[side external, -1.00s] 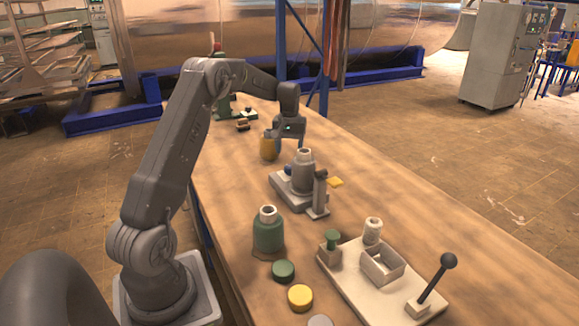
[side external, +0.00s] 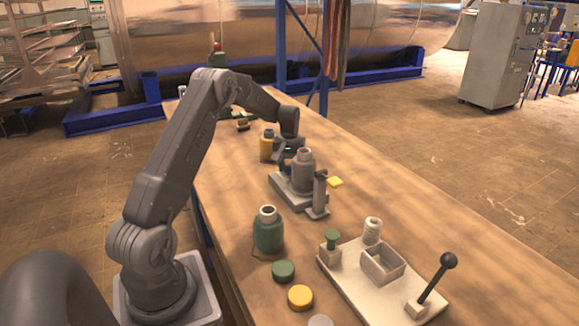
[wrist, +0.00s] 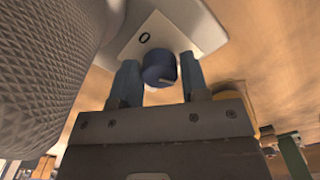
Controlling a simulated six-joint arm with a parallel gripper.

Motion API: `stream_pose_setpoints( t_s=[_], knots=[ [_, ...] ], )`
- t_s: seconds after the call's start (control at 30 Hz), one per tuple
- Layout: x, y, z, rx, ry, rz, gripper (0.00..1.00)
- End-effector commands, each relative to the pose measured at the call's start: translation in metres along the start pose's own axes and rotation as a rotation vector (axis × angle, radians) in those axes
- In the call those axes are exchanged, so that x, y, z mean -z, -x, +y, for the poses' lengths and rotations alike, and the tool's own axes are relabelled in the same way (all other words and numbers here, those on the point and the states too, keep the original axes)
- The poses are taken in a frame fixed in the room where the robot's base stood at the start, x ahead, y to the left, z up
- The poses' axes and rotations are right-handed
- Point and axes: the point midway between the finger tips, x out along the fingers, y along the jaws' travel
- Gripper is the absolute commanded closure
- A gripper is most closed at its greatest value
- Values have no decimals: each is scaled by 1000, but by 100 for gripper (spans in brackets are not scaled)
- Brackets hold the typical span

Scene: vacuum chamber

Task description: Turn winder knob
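The winder knob (wrist: 159,70) is a dark blue round knob with a pale pointer line in the wrist view. It sits on a white plate marked "0" (wrist: 148,36) on the grey winder (side external: 303,178). My gripper (wrist: 160,58) has its two bluish fingers on either side of the knob, with narrow gaps visible and no clear grip. In the side view my gripper (side external: 284,160) is low at the winder's far left side, where it hides the knob.
A yellow bottle (side external: 267,147) stands just behind my gripper. A green bottle (side external: 268,232), a green lid (side external: 283,271) and a yellow lid (side external: 300,297) are nearer. A cream board (side external: 352,290) with a black-knobbed lever (side external: 433,285) lies at front right. The table's right side is largely clear.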

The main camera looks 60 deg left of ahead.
Motion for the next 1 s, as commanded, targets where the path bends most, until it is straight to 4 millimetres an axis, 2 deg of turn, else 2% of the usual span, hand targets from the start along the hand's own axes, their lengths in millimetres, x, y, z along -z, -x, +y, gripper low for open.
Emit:
stream_pose_setpoints(
  t_s=[0.03,0.3,0.6,0.9,0.93,1.0],
  knots=[
    [0,0,0,0,0,0,64],
    [0,0,0,0,0,0,89],
    [0,0,0,0,-128,1,89],
    [0,0,0,0,-143,1,89],
    [0,0,0,0,-143,1,62],
    [0,0,0,0,-143,1,55]
  ],
)
